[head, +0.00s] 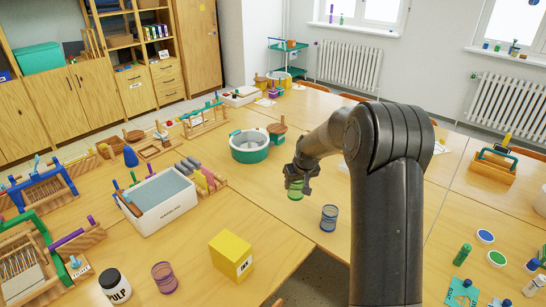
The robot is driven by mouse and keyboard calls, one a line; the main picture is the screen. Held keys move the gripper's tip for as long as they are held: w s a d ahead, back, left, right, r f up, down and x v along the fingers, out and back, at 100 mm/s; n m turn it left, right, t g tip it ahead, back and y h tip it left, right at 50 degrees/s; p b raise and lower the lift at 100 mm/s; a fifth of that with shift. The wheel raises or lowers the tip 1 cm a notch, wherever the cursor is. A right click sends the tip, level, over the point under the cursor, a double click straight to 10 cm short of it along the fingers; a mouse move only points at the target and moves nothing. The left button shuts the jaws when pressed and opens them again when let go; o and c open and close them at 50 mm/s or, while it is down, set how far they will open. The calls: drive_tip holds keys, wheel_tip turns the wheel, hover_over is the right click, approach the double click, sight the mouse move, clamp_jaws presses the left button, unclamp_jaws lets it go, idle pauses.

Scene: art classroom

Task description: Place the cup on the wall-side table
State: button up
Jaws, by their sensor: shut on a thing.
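My gripper (298,179) is shut on a green translucent cup (295,192), over or at the large wooden table (255,205). I cannot tell whether the cup's base touches the tabletop. The cup looks upright, and its upper part is partly hidden by the fingers. A blue cup (328,218) stands on the table just right of and nearer than the held cup. A purple cup (163,277) stands at the near left. Which table counts as the wall-side one is not clear from this view.
A teal-and-white round tub (249,147) stands behind and left of my gripper. A white basin (158,208), a yellow box (231,257) and a black-lidded jar (115,286) stand on the left. Weaving frames crowd the far left. A gap between tables opens below the blue cup.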

drive_tip(key=s+d+m, duration=0.2)
drive_tip(key=d, duration=1.2)
drive_tip(key=shift+h, duration=0.4)
drive_tip(key=shift+w+a+f, duration=1.05)
drive_tip(key=shift+a+f, duration=0.5)
drive_tip(key=shift+f, duration=0.3)
drive_tip(key=shift+w+a+f, duration=1)
drive_tip(key=shift+a+f, duration=0.55)
drive_tip(key=shift+f, duration=0.25)
drive_tip(key=shift+w+a+f, duration=1.05)
drive_tip(key=shift+a+f, duration=0.5)
drive_tip(key=shift+f, duration=0.3)
drive_tip(key=o, duration=0.9)
drive_tip(key=shift+f, duration=0.15)
drive_tip(key=shift+o, duration=0.2)
